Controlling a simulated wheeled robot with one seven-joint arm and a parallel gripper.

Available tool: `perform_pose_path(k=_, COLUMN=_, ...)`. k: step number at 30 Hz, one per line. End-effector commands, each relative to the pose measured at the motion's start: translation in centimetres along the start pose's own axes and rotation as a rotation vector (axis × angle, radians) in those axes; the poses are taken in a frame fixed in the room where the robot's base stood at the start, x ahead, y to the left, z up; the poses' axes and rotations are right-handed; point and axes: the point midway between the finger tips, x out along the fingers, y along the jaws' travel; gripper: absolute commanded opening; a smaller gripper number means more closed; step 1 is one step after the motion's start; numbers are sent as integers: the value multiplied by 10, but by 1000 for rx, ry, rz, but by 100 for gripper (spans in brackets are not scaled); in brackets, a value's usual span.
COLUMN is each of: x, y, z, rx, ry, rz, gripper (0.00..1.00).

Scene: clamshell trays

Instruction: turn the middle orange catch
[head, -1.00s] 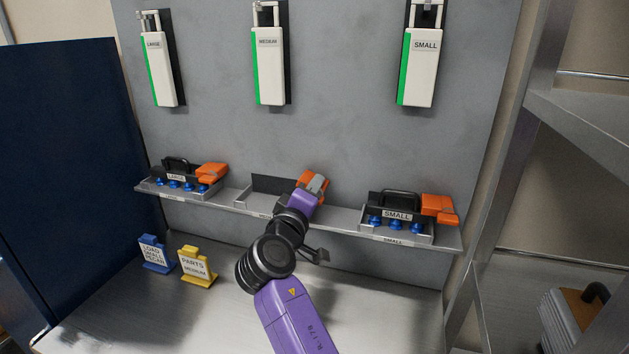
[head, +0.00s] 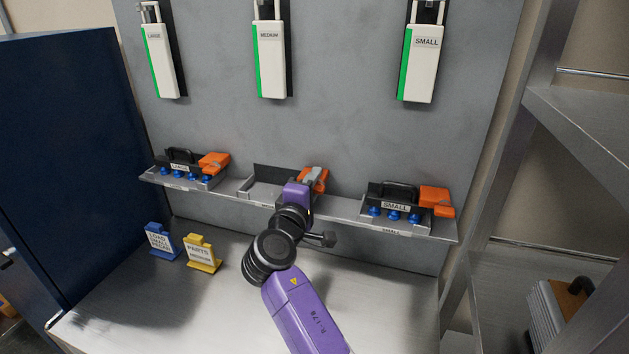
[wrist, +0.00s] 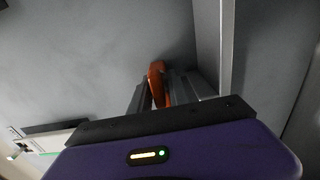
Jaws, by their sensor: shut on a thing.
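The middle orange catch (head: 321,183) sits at the right end of the middle tray place (head: 249,188) on the shelf. My gripper (head: 314,176) is at the catch, its grey fingers against the orange. In the wrist view the orange catch (wrist: 156,80) shows upright between the two fingers of my gripper (wrist: 160,95), which is shut on it. My purple wrist hides the catch's lower part and the right part of the middle place. No black tray with blue parts shows in the middle place.
Black trays labelled LARGE (head: 181,156) and SMALL (head: 398,190) stand left and right, with their orange catches (head: 214,162) and (head: 436,198). White dispensers, MEDIUM (head: 270,60) among them, hang above. Blue (head: 162,241) and yellow (head: 202,253) signs stand on the bench.

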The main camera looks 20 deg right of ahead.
Motion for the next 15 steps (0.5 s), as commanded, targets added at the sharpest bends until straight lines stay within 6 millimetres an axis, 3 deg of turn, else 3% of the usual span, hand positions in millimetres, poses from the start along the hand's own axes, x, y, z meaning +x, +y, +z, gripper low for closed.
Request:
perform_pose_path(k=6, x=-2, y=0, z=-4, rx=-2, ry=8, rz=1, gripper=0)
perform_pose_path(k=7, x=-2, y=0, z=-4, rx=-1, ry=8, rz=1, gripper=26)
perform_pose_path(k=8, x=-2, y=0, z=-3, rx=-1, ry=8, rz=1, gripper=32)
perform_pose_path(k=15, x=-1, y=0, z=-2, rx=0, ry=4, rz=0, gripper=33)
